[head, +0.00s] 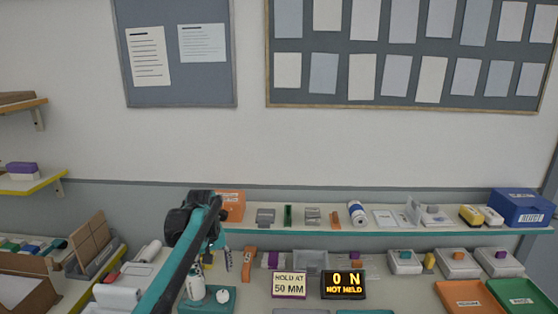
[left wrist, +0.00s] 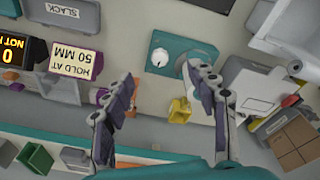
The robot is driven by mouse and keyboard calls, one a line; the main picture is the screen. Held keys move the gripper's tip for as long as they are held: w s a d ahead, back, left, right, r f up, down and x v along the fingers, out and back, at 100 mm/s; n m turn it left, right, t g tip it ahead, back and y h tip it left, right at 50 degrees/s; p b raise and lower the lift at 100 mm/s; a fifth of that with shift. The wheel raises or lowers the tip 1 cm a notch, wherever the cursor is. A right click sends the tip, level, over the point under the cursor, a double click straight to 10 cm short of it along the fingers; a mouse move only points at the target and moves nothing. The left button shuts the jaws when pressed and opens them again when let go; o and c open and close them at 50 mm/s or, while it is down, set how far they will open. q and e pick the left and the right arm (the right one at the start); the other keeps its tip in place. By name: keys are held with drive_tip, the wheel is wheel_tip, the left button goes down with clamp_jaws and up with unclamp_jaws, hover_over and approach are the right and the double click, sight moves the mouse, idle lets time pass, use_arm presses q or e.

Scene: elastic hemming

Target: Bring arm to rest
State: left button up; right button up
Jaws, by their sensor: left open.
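My left arm reaches up from the bottom of the head view, and its gripper (head: 217,258) hangs over the back of the bench, partly hidden by the arm. In the left wrist view the left gripper (left wrist: 160,76) has its two fingers spread well apart with nothing between them. The display (head: 343,285) reads "0 N NOT HELD". The sign (head: 289,285) beside it reads "HOLD AT 50 MM". A teal plate (left wrist: 190,50) with a white round knob lies past the fingertips. My right gripper is not in view.
A shelf (head: 380,228) with small items and a blue box (head: 521,207) runs along the wall behind the bench. An orange tray (head: 468,297) and a green tray (head: 522,295) lie at right. A cardboard box (head: 25,290) stands at left.

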use_arm(q)
drive_tip(key=s+d+m+t+b, duration=0.1)
drive_tip(key=s+m+t+b, duration=0.15)
drive_tip(key=s, duration=1.35)
drive_tip(key=s+f+m+t, duration=0.1)
drive_tip(key=s+f, duration=0.3)
drive_tip(key=s, duration=0.3)
drive_tip(key=s+f+m+t+b, duration=0.1)
drive_tip(key=s+f+t, duration=0.1)
drive_tip(key=s+f, duration=0.3)
drive_tip(key=shift+s+d, duration=0.45)
drive_tip(key=shift+s, duration=0.4)
